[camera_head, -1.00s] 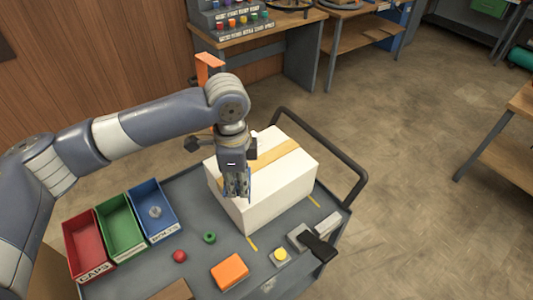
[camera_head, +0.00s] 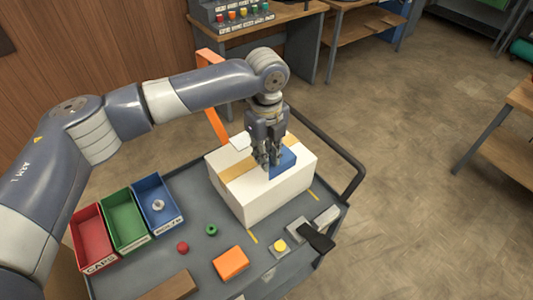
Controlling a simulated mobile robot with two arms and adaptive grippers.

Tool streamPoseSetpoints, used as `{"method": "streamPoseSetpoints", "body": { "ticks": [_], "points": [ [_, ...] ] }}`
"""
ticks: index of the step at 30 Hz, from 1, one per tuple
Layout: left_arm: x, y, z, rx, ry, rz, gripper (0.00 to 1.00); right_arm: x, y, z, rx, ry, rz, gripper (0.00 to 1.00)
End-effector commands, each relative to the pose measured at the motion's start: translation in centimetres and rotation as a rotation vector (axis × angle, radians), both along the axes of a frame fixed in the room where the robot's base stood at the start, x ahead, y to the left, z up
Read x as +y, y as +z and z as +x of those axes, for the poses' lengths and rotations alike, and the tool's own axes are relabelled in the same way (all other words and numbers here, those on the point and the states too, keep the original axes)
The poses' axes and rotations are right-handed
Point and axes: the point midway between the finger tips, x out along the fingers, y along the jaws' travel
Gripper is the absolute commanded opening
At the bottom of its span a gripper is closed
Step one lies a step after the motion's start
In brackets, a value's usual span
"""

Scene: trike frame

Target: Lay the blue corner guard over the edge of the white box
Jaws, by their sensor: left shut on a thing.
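The white box (camera_head: 265,204) stands on the grey cart, with a tan tape strip across its top. My left gripper (camera_head: 268,164) points down over the top of the box, shut on the blue corner guard (camera_head: 286,160). The guard shows to the right of the fingers, over the box's top face. The fingers hide part of it, and I cannot tell whether it touches the box. My right gripper is not in view.
Red (camera_head: 91,243), green (camera_head: 124,222) and blue (camera_head: 155,203) bins stand at the cart's left. An orange block (camera_head: 230,263), a red knob (camera_head: 182,248) and a green ring (camera_head: 211,230) lie in front of the box. A black cart handle (camera_head: 352,180) rises behind it at right.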

Motion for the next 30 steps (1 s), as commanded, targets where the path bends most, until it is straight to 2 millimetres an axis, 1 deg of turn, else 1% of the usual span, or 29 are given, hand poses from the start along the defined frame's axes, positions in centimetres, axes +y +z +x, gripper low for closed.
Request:
{"method": "streamPoseSetpoints", "body": {
  "ticks": [5, 10, 12, 30],
  "points": [
    [0.0, 0.1, 0.0, 0.0, 0.001, 0.0, 0.0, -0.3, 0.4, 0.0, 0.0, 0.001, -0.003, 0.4],
    [0.1, 0.1, 0.0, 0.001, 0.002, -0.002, 0.0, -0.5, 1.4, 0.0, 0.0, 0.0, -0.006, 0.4],
    [0.1, -0.9, 0.0, 0.0, 0.002, -0.001, 0.0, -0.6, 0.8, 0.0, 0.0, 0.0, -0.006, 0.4],
    [0.0, -5.7, 0.0, -0.001, 0.002, -0.003, 0.0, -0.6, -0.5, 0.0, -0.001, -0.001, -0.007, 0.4]
  ]
}}
